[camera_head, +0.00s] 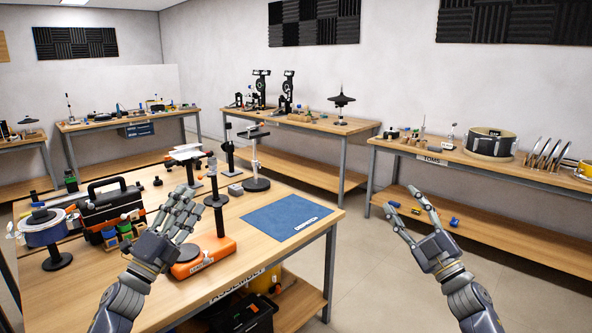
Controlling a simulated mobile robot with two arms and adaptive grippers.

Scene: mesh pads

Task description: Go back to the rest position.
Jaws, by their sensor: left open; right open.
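My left gripper (178,215) is open and empty. It hovers over the near workbench (262,262), in front of an orange-based stand (213,255), and hides part of the bench top; whether it touches anything I cannot tell. My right gripper (402,208) is open and empty. It is over the open floor to the right of the near workbench, with its fingers pointing up and to the left.
A blue mat (286,217) lies on the near bench. A black toolbox (112,208), a round drum-like piece (43,229) and several upright stands crowd its left and back. A long bench (480,163) runs along the right wall. Floor (400,300) between benches is clear.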

